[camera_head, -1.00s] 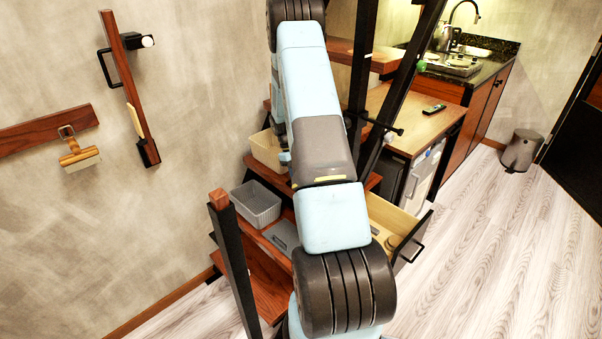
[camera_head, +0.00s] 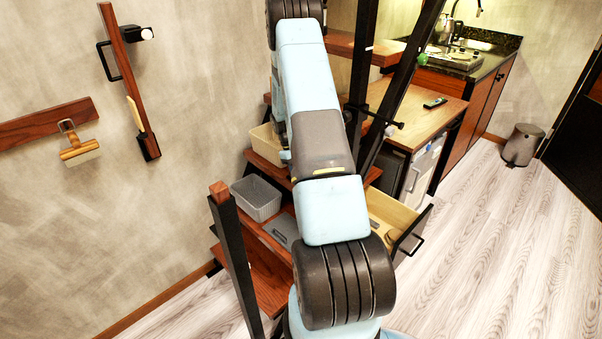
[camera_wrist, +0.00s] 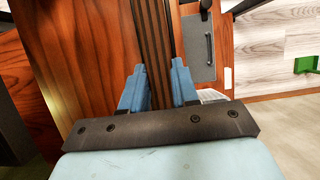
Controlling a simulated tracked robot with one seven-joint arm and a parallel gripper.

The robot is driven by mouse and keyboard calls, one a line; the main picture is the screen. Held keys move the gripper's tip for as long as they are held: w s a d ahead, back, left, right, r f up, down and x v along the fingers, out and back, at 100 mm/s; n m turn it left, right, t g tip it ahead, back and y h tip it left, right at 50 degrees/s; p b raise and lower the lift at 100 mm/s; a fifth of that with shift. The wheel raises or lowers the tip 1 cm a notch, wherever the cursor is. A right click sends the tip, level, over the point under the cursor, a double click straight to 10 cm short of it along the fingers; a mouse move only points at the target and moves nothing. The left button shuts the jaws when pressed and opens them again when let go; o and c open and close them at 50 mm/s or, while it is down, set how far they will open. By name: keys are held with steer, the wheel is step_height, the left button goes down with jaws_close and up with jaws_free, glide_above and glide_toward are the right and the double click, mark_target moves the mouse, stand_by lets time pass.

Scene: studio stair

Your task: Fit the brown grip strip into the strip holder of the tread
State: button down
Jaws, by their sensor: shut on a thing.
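The brown grip strip (camera_wrist: 153,40) is a long, dark brown ribbed piece in the wrist view. It runs up the picture from between the blue fingers of my gripper (camera_wrist: 159,80), which is shut on it. Reddish-brown wood of what looks like a tread (camera_wrist: 75,45) lies behind and to both sides of the strip. I cannot make out the strip holder or tell whether the strip touches the wood. In the head view my arm covers the middle of the stair, and my gripper and the strip are hidden.
A grey plate with a black handle (camera_wrist: 197,45) lies right of the strip. In the head view, a grey basket (camera_head: 256,198) and a cream basket (camera_head: 266,146) stand on stair steps. A dark post (camera_head: 236,260) rises in front.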

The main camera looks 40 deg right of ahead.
steer(key=c, duration=0.8)
jaws_free()
steer(key=v, duration=1.3)
steer(key=shift+w+r, duration=0.1)
steer(key=shift+r, duration=0.25)
